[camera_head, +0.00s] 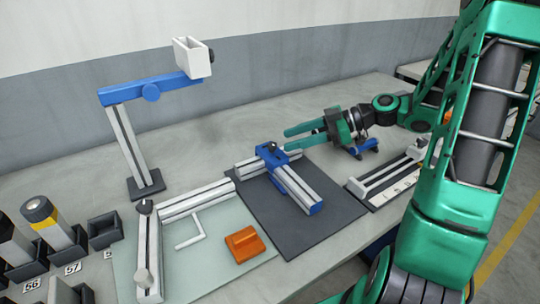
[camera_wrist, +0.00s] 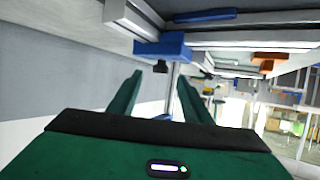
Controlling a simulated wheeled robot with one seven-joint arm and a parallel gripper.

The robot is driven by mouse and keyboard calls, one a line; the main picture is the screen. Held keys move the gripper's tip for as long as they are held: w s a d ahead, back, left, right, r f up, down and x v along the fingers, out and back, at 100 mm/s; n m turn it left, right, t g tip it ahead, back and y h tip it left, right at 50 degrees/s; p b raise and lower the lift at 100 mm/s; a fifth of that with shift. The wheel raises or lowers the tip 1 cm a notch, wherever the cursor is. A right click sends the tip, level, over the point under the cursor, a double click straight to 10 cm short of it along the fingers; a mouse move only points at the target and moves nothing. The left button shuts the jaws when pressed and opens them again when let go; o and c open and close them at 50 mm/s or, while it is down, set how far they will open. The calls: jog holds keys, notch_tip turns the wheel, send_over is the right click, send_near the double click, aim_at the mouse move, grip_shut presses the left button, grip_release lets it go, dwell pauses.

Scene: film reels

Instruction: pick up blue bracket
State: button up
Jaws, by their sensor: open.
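The blue bracket (camera_head: 271,157) sits on the dark mat, at the joint of two light aluminium profiles, with a black knob on it. In the wrist view the bracket (camera_wrist: 163,46) shows ahead of the fingertips, with its black knob hanging into the space between them; this view looks upside down. My gripper (camera_head: 286,141) is level, its two green fingers apart and pointing left towards the bracket. In the wrist view my gripper (camera_wrist: 160,77) is open and empty. Whether a finger touches the bracket cannot be told.
A blue-armed stand (camera_head: 131,150) rises at the back left. An orange block (camera_head: 243,244) and white frame profiles (camera_head: 149,250) lie on a pale mat. A blue piece (camera_head: 365,145) on a black cradle stands below my wrist. A rail fixture (camera_head: 384,183) lies to the right.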

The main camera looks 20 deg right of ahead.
aim_at(274, 144)
jog(key=shift+x, duration=3.6)
grip_shut()
